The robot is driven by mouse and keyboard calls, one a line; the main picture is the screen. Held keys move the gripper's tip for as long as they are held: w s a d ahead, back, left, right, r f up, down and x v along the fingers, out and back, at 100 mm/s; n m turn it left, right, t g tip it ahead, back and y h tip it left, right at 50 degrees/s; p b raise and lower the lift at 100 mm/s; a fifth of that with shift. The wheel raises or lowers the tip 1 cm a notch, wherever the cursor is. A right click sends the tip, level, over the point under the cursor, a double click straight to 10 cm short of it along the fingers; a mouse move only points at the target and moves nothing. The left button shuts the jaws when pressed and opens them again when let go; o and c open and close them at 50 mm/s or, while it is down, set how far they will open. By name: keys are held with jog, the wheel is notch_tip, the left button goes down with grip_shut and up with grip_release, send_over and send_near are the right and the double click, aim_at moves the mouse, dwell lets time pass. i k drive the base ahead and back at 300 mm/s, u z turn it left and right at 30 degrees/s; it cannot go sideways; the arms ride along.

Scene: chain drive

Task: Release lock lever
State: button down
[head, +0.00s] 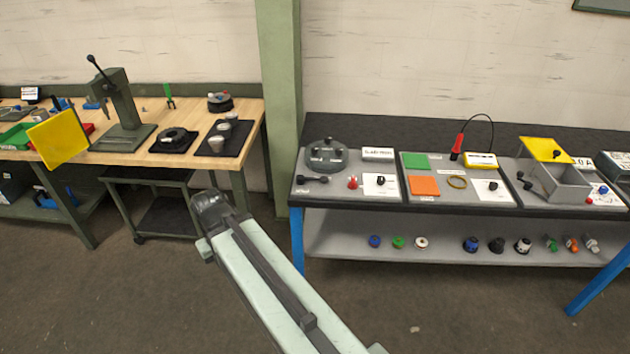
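No part is clearly marked as the lock lever, and I cannot tell which handle it is. A long black lever with a ball end (98,66) rises at a slant from the green press (124,100) on the wooden bench at the left. A small black handle (313,179) lies on the left grey board of the dark bench, in front of a round grey fixture (327,155). My pale arm reaches up from the bottom centre to a dark joint, over the floor. No gripper fingers show. The arm end is apart from both benches.
The wooden bench (185,96) and the dark bench (350,129) stand either side of a green post (281,95). A yellow panel (58,138) stands tilted at the left. Small parts line the lower shelf (450,245) at the right. The floor in front is clear.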

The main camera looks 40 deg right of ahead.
aim_at(301, 179)
jog(key=z, duration=0.15)
jog(key=i, duration=0.95)
jog(key=u, duration=0.05)
